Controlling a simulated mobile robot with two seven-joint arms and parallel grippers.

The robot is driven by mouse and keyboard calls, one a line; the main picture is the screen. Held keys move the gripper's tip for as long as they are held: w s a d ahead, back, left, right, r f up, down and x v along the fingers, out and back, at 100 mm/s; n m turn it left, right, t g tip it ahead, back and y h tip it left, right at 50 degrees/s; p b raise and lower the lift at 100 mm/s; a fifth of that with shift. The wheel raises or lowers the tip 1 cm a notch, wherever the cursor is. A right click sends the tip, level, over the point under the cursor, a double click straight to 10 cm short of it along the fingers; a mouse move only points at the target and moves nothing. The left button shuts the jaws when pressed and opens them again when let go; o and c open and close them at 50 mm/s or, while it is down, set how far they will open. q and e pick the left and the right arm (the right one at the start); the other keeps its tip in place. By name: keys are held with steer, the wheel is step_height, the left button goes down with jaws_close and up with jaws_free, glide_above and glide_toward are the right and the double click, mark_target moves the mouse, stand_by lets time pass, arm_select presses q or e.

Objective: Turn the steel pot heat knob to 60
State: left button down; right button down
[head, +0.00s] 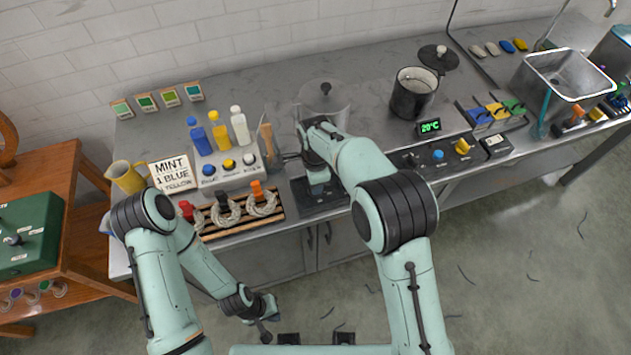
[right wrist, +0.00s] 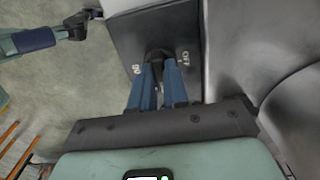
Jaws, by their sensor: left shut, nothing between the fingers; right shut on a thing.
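A steel pot (head: 325,106) with a dark knob on its lid stands on the counter behind my right gripper. Its dark control panel (head: 322,208) lies at the counter's front edge. In the right wrist view, the panel (right wrist: 125,35) carries a black heat knob (right wrist: 157,54) between a small number label, too blurred to read surely, and "OFF". My right gripper (head: 318,190) points down at the panel; in the right wrist view, its blue fingers (right wrist: 159,84) are shut on the knob. My left gripper (head: 267,334) is shut and empty, low in front of the counter.
A darker open pot (head: 411,96) stands to the right, near a display (head: 430,127) reading 20°C.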

arm_select(q)
steer(key=shift+w+r+p, duration=0.4)
steer(key=shift+w+r, duration=0.1)
steer(key=shift+r, duration=0.1)
arm_select(e)
steer(key=m, duration=0.5)
steer(key=shift+m, duration=0.3)
steer(key=c, duration=1.1)
jaws_free()
arm_select(q)
steer(key=shift+w+r+p, duration=0.6)
steer(key=shift+w+r, duration=0.25)
arm_select(e)
step_height(320, 180, up, 14)
steer(key=shift+f, duration=0.25)
